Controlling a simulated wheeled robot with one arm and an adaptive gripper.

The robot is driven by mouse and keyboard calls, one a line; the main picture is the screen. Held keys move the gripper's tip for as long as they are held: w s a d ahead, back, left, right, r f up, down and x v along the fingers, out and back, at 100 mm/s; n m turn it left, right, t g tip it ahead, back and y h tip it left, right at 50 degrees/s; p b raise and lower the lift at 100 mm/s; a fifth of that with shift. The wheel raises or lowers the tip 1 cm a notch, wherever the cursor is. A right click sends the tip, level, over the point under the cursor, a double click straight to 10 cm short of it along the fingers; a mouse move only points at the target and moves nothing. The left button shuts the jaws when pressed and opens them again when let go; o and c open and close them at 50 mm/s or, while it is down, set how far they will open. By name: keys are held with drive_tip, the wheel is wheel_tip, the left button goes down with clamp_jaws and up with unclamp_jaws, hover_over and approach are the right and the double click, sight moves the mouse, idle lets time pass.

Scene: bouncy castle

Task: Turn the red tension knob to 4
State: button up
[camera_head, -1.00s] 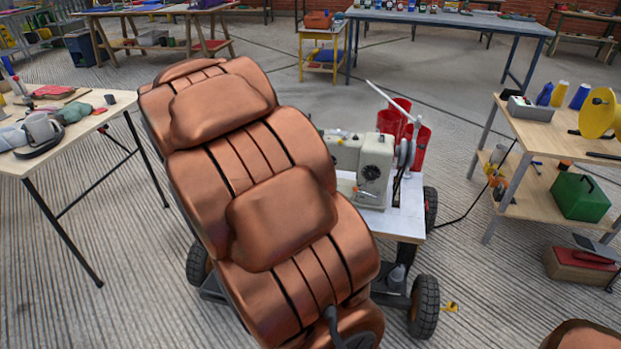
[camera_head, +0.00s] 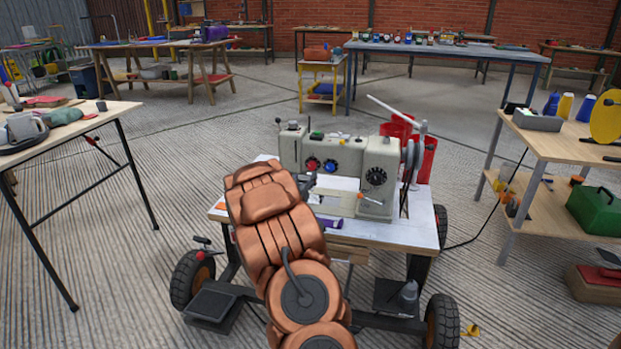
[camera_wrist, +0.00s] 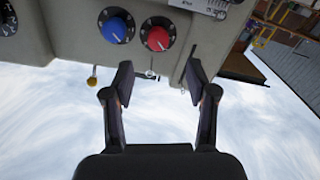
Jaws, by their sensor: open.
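The red tension knob (camera_head: 312,164) is on the front of a beige sewing machine (camera_head: 345,155), left of a blue knob (camera_head: 331,165). In the wrist view the machine is upside down, so the red knob (camera_wrist: 158,39) is right of the blue knob (camera_wrist: 116,27). Each knob has a pale pointer and a dial ring; I cannot read the numbers. My gripper (camera_wrist: 159,74) is open and empty, its fingertips apart from the red knob, which shows beyond the gap between them. In the head view my arm hides part of the table and the gripper is small.
The machine stands on a wheeled white-topped table (camera_head: 415,225). A black dial (camera_head: 376,176) is on its right end, and red containers (camera_head: 428,155) stand behind. Side tables stand left and right.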

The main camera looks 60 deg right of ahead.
sight(311, 167)
drive_tip(key=shift+b+x, duration=0.95)
drive_tip(key=shift+x, duration=3)
drive_tip(key=shift+s, duration=0.15)
drive_tip(key=shift+f, duration=0.1)
clamp_jaws()
